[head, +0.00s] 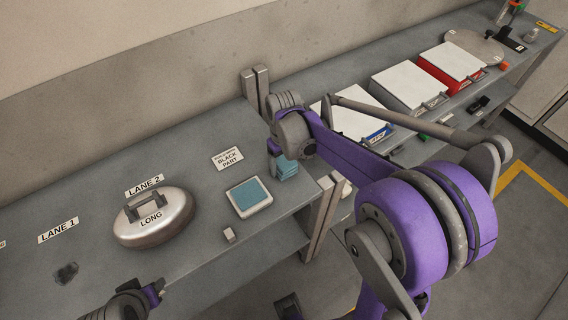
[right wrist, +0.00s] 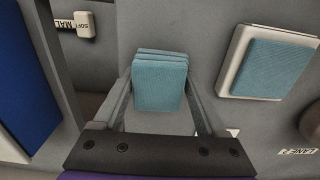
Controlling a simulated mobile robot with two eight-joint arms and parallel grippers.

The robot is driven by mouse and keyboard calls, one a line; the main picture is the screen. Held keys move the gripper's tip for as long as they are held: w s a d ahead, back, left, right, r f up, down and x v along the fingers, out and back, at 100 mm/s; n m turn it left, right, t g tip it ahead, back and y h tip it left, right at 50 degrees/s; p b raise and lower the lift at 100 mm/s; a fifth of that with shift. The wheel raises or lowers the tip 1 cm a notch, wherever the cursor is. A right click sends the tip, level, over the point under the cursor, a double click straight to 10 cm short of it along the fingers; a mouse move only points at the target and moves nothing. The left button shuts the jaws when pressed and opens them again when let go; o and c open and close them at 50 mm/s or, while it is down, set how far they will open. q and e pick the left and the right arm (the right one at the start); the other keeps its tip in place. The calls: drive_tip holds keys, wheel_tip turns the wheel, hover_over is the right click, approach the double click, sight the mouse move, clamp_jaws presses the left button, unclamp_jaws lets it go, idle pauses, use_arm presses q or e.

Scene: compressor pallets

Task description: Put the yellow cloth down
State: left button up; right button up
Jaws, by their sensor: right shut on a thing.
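No yellow cloth shows in either view. In the right wrist view, a folded teal cloth (right wrist: 160,84) in several layers sits between the two fingers of my right gripper (right wrist: 160,100), which is shut on it. In the head view the teal cloth (head: 286,169) is at the table's right end, partly hidden by my right arm. Whether it touches the table is unclear. My left gripper (head: 155,292) shows at the bottom left, near the table's front edge; its jaw state is unclear.
A white-rimmed tray with a teal pad (head: 250,197) lies left of the cloth. A sign (head: 227,159), a small block (head: 229,235) and a grey curling stone (head: 153,217) marked LONG are on the table (head: 195,150). White-topped bins (head: 404,85) stand on the farther table.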

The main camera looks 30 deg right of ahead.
drive_tip(key=shift+f, duration=0.2)
drive_tip(key=shift+s+f+b, duration=0.1)
drive_tip(key=shift+f+b, duration=0.2)
drive_tip(key=o, duration=1.4)
drive_tip(key=shift+s+f, duration=0.1)
